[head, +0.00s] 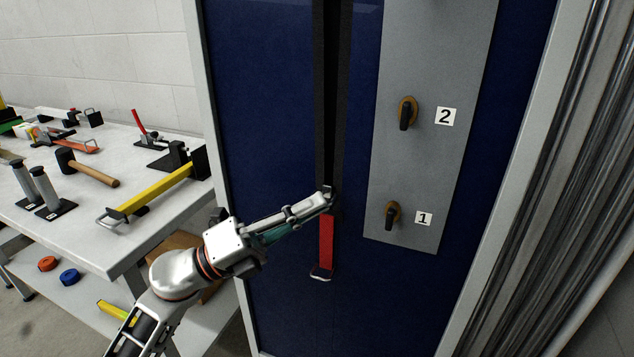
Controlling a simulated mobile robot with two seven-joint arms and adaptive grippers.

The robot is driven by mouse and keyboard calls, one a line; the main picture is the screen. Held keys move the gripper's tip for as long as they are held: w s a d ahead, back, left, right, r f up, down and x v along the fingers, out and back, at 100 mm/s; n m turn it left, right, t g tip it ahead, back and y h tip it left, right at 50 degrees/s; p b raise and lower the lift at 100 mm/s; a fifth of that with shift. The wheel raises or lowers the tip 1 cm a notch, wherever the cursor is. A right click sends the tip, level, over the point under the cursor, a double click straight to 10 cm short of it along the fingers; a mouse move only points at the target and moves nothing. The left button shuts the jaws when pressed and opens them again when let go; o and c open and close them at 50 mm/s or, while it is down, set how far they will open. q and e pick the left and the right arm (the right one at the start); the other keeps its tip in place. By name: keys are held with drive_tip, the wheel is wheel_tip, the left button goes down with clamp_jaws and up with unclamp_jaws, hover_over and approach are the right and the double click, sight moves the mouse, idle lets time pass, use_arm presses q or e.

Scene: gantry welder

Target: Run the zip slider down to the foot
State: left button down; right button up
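The dark zip slider (327,188) sits on a black vertical zip band (343,90) in a blue curtain. Above the slider a narrow dark gap runs up between the two black edges. A red pull strap (326,240) hangs straight below the slider and ends in a metal loop (321,274). My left gripper (329,198) comes in from the lower left, and its fingertips are at the slider, over the top of the strap. The fingers look closed there and partly hide the slider. The foot of the zip is not clearly visible. My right gripper is not in view.
A grey panel (420,150) with two dark knobs, labelled 1 and 2, is right of the zip. A white bench (75,225) at left holds a mallet (88,168), a yellow-handled tool (155,190) and other tools. Clear strip curtains (570,170) hang at far right.

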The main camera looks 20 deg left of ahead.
use_arm(q)
drive_tip(key=shift+f+b, duration=0.45)
drive_tip(key=shift+f, duration=0.95)
drive_tip(key=c, duration=2.3)
unclamp_jaws()
drive_tip(key=v, duration=1.2)
